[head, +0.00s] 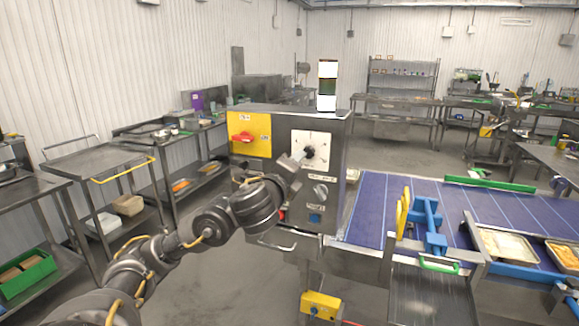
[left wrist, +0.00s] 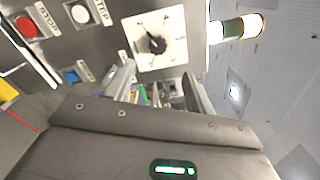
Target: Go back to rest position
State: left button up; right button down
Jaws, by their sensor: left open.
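My left arm reaches in from the left in the head view. Its gripper (head: 297,160) is in front of the control box (head: 285,122), close to the white dial plate (head: 322,141) with its black knob (head: 309,151). In the left wrist view the two fingers of my left gripper (left wrist: 158,85) are spread apart with nothing held between them. The black knob (left wrist: 155,43) on the dial plate (left wrist: 176,23) lies beyond the fingertips, apart from them in that view. My right gripper is not in view.
A blue conveyor belt (head: 375,205) with yellow and blue guides runs right of the box. Food trays (head: 505,244) sit at the right. Steel carts and shelves (head: 105,160) line the left wall. A red button (left wrist: 26,26) and blue button (left wrist: 71,76) are on the panel.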

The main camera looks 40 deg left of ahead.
pick_arm(q)
jog(key=shift+s+f, duration=0.15)
jog(key=shift+s, duration=0.35)
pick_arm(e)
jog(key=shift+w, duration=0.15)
pick_arm(q)
jog(key=shift+d+f, duration=0.1)
